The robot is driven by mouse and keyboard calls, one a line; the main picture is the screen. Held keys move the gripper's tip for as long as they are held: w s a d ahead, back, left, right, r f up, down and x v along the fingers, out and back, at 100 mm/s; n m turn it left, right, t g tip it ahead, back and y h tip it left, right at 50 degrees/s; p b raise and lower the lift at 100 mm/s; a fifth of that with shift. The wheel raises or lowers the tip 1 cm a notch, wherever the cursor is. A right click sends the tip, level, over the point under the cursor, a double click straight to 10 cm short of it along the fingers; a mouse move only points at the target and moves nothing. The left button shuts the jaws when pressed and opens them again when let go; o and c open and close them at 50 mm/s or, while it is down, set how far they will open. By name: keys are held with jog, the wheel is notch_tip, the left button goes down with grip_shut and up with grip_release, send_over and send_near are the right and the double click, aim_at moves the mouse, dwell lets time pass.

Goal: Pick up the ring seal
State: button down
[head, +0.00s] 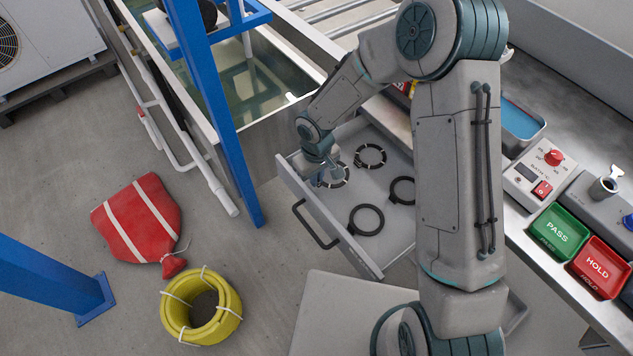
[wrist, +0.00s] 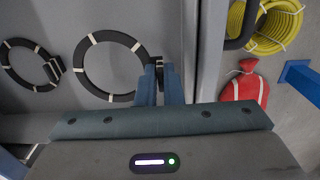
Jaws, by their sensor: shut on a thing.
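The ring seal (head: 346,177) is a thin black ring with white bands, at the left inside the open grey drawer in the head view. It also shows in the wrist view (wrist: 77,68), with a small dark block on its rim at the fingers. My gripper (wrist: 160,72) is shut on that rim; in the head view, my gripper (head: 320,180) points down just inside the drawer front. The fingers hide part of the rim. I cannot tell whether the ring is clear of the drawer floor.
A second white-banded ring (head: 370,157) and two plain black rings, one at the front (head: 366,219) and one at the right (head: 402,190), lie in the drawer (head: 312,207). A blue post (head: 219,120) stands left of it. A red bag (head: 137,222) and yellow coil (head: 173,318) lie on the floor.

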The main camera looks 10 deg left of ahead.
jog(key=d+r, duration=0.7)
jog(key=d, duration=0.4)
notch_tip(320, 180, up, 9)
jog(key=p, duration=0.7)
jog(key=shift+w+d+p, duration=0.3)
jog(key=shift+w+p, duration=0.05)
jog(key=shift+w, duration=0.1)
